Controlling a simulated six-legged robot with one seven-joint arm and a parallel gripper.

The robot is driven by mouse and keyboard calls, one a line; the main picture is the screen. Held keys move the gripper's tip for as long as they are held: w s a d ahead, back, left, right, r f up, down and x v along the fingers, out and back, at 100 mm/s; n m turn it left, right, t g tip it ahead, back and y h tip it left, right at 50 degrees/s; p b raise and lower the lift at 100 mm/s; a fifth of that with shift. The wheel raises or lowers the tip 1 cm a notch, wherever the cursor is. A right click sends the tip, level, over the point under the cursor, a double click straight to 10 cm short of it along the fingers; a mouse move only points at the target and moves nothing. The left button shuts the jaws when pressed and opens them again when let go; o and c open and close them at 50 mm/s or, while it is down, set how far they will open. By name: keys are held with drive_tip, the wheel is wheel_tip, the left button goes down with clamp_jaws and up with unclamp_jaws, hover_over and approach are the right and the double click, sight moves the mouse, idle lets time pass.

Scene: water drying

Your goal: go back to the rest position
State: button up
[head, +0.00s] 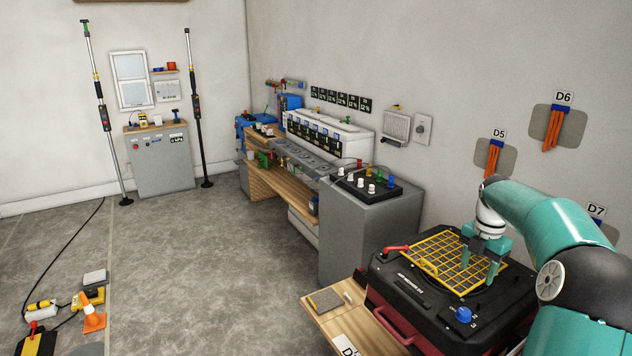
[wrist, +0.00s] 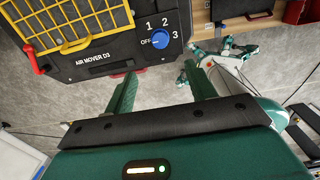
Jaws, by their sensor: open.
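My gripper (head: 480,268) is over the black air mover in the head view, near the right side of its yellow grille (head: 450,262). In the wrist view my gripper (wrist: 158,88) shows two green fingers spread apart with nothing between them. The air mover (head: 430,300) has a blue knob (head: 463,314) on its front right. In the wrist view the blue knob (wrist: 160,39) sits beside the marks OFF, 1, 2 and 3, beyond the fingertips and apart from them. Its pointer direction is too small to tell.
A red lever (head: 397,248) and a red handle (head: 395,325) stick out from the air mover. A wooden board (head: 340,318) lies at its left. A grey cabinet (head: 370,225) with a control box stands behind. The grey floor (head: 200,260) is open at the left, with an orange cone (head: 93,318).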

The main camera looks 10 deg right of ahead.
drive_tip(key=s+a+r+m+t+h, duration=0.1)
drive_tip(key=s+a+r+m, duration=0.15)
drive_tip(key=a, duration=0.55)
drive_tip(key=s+a+r+m, duration=0.2)
drive_tip(key=a+r+m, duration=0.2)
drive_tip(key=a, duration=0.4)
drive_tip(key=s+a+r+m+t+h, duration=0.1)
drive_tip(key=s+a+r+m, duration=0.25)
drive_tip(key=a, duration=0.45)
drive_tip(key=s+a+f+m+t+y, duration=0.1)
drive_tip(key=s+a+m, duration=0.5)
drive_tip(key=s, duration=0.2)
drive_tip(key=s+a+f+m+t+y, duration=0.1)
drive_tip(key=s+a+m+t, duration=0.1)
drive_tip(key=s+a+m, duration=0.4)
drive_tip(key=s, duration=0.3)
drive_tip(key=shift+a+f+t, duration=0.3)
drive_tip(key=shift+f, duration=0.1)
drive_tip(key=c, duration=0.4)
drive_tip(key=shift+d, duration=0.1)
drive_tip(key=shift+d, duration=0.1)
